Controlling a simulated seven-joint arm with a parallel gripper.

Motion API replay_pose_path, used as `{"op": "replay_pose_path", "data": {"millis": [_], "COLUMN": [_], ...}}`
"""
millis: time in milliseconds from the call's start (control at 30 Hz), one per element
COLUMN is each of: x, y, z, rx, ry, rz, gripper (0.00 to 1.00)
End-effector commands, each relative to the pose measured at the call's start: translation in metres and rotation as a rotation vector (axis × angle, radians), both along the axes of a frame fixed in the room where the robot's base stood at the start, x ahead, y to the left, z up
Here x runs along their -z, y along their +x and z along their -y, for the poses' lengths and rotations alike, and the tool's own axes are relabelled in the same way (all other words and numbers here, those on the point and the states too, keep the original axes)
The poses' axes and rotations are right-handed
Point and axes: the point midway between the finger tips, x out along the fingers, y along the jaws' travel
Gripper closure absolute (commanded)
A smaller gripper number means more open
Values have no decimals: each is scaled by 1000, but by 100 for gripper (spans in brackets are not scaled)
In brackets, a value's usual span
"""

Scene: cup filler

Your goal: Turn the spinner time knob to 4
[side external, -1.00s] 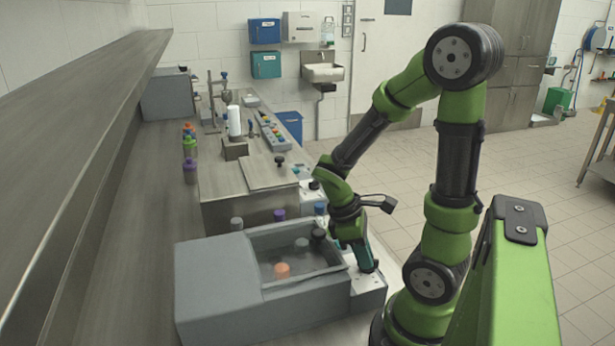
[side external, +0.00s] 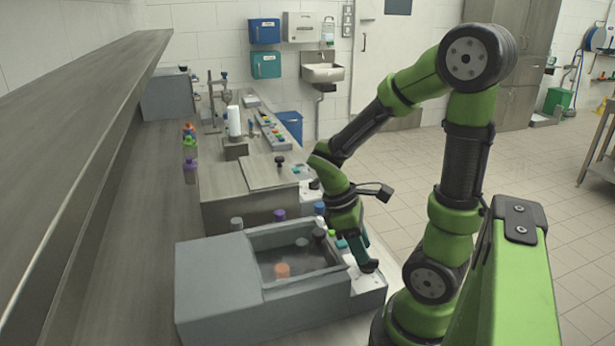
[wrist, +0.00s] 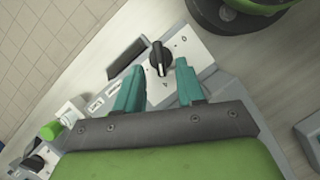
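A black knob (wrist: 157,54) with a white pointer line stands on a pale panel (wrist: 190,57) with printed marks in the wrist view. A mark like a 0 is at its upper right, and a small mark is below it. My gripper (wrist: 159,66) is open, with its teal fingers spread on either side of the knob. Gaps show between knob and fingers; I see no clear contact. In the side external view, my gripper (side external: 366,258) points down, slightly tilted, over the front right panel (side external: 369,285) of the grey machine. The knob is hidden there.
The grey machine has an open basin (side external: 295,255) holding an orange-topped item (side external: 282,270). In the wrist view, a dark display (wrist: 127,58), a green button (wrist: 51,130) and another black knob (wrist: 33,162) lie left of the fingers.

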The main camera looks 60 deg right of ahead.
Motion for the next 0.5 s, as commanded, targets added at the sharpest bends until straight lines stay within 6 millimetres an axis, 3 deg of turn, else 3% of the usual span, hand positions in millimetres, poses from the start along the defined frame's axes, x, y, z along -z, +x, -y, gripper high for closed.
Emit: {"op": "replay_pose_path", "data": {"millis": [300,500], "x": [-72,-110], "y": [30,45], "z": [-7,-12], "rx": [-3,-3], "ry": [-3,-2], "rz": [7,6], "gripper": [62,62]}}
